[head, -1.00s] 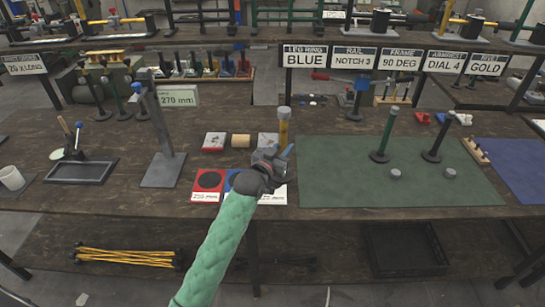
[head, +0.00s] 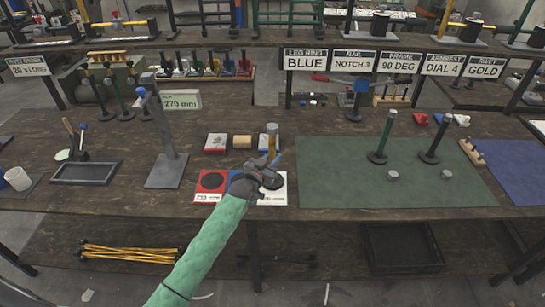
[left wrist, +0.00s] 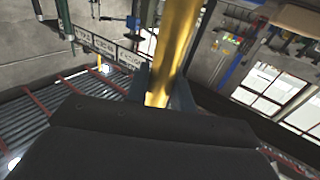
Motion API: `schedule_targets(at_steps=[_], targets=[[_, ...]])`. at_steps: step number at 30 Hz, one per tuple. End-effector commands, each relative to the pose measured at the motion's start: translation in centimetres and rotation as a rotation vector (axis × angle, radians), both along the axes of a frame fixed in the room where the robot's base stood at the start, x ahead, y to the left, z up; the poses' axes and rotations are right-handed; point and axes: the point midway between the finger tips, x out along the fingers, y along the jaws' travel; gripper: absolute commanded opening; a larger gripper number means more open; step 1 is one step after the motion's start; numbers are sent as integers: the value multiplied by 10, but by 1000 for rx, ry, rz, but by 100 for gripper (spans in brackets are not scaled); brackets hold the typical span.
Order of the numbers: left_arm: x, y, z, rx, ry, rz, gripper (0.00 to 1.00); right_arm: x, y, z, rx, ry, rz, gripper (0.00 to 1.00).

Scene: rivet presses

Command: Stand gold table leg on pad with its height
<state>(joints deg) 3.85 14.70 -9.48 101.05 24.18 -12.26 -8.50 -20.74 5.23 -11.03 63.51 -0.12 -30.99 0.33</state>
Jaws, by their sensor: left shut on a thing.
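The gold table leg (head: 272,142) is upright in the head view, with a grey cap on top. My left gripper (head: 265,168) is shut around it and hides its lower part. In the left wrist view the gold shaft (left wrist: 175,50) rises between the fingers (left wrist: 160,88). Below the gripper is a row of pads: a red pad (head: 203,196) with a black disc, a blue one mostly covered by my gripper, and a white pad (head: 278,199). The leg is over the white pad; whether it touches the pad I cannot tell. My right gripper is not in view.
A green mat (head: 340,185) to the right bears a green leg (head: 384,137), a black leg (head: 437,137) and two grey caps. A grey stand (head: 165,160) with a 270 mm sign (head: 181,101) is to the left. Small boxes (head: 216,143) lie behind the pads.

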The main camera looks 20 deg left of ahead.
Motion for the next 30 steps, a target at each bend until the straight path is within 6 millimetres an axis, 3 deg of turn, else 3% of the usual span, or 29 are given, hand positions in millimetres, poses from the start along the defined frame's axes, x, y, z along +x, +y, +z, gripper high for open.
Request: schedule_targets(at_steps=[10,11,14,25,28,30], targets=[[0,0,-3,0,-2,0,0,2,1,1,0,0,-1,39],[0,0,-3,1,-1,0,28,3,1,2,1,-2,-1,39],[0,0,-2,1,0,0,46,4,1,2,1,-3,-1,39],[0,0,1,0,-1,0,46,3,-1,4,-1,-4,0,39],[-8,2,-3,0,1,0,46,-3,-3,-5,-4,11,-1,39],[-16,4,-3,1,0,0,46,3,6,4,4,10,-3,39]])
